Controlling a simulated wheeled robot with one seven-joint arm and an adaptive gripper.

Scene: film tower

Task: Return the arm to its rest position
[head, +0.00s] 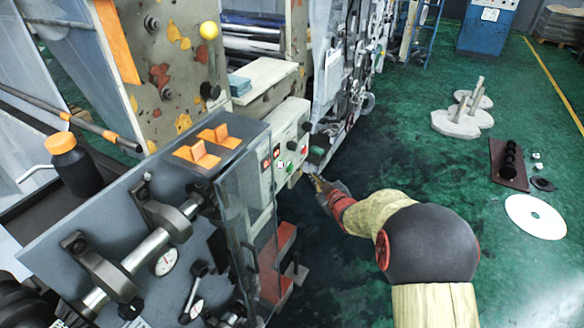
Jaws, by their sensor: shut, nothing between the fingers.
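My gripper (318,184) shows small at the end of my arm, in the middle of the head view. It is shut and holds nothing. It points up and left, close to the lower right side of a grey control box (291,135) with small buttons; I cannot tell whether it touches the box. My arm (385,215) reaches in from the lower right, with a cream sleeve, a red part near the wrist and a dark rounded joint.
A machine with a grey panel (130,235), shafts and dials fills the left. A black bottle with an orange cap (62,143) stands there. A white disc (535,216), a dark tray (507,175) and grey bases (462,121) lie on the green floor.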

